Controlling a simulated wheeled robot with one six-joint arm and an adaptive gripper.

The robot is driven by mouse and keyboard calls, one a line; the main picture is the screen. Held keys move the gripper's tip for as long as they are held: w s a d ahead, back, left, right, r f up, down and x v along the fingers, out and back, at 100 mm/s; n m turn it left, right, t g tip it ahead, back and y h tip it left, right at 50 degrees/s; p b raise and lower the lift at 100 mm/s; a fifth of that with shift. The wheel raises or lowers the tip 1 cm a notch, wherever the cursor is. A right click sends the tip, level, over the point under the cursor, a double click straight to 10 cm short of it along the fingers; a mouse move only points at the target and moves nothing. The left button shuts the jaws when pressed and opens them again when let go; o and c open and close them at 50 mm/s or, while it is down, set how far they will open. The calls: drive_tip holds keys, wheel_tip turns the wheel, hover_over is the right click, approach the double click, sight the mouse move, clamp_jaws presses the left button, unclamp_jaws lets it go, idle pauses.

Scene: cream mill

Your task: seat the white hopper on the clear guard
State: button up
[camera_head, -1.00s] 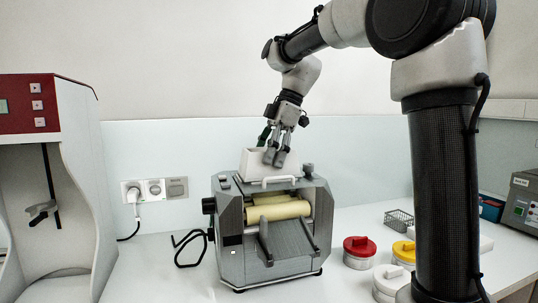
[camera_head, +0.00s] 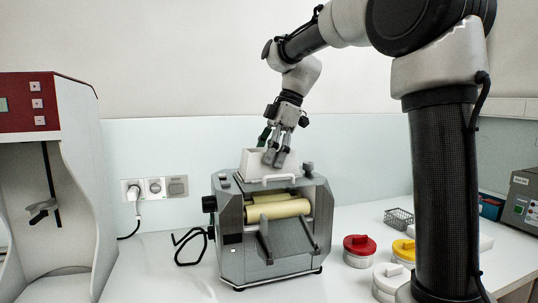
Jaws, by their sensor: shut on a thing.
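The white hopper (camera_head: 256,166) is at the top of the grey mill (camera_head: 240,261), behind a pale bar-shaped handle (camera_head: 277,179). My gripper (camera_head: 275,160) is above the mill with its fingers down at the hopper, shut on its wall. The hopper looks upright. The clear guard cannot be made out apart from the mill's top, so I cannot tell whether the hopper touches it. Cream rollers (camera_head: 278,210) show in the mill's open front.
A black knob (camera_head: 308,168) stands at the mill's top right. Lidded tubs, one red (camera_head: 358,246), one yellow (camera_head: 404,250) and one white (camera_head: 390,281), stand to the right. A wire basket (camera_head: 398,218) is behind them. A red-and-white machine (camera_head: 80,190) stands at the left.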

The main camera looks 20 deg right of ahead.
drive_tip(key=o, duration=1.2)
drive_tip(key=v, duration=1.2)
drive_tip(key=shift+s+f, duration=0.1)
drive_tip(key=s+d+f+m+t+h, duration=0.2)
drive_tip(key=s+d+f+m, duration=0.3)
drive_tip(key=s+f+m, duration=0.4)
drive_tip(key=s+d+f+m+t+h, duration=0.2)
drive_tip(key=s+d+f+m, duration=0.3)
drive_tip(key=s+f+m, duration=0.4)
drive_tip(key=s+f, duration=0.4)
drive_tip(key=s, duration=0.2)
drive_tip(key=shift+s+d, duration=0.15)
drive_tip(key=shift+s, duration=0.25)
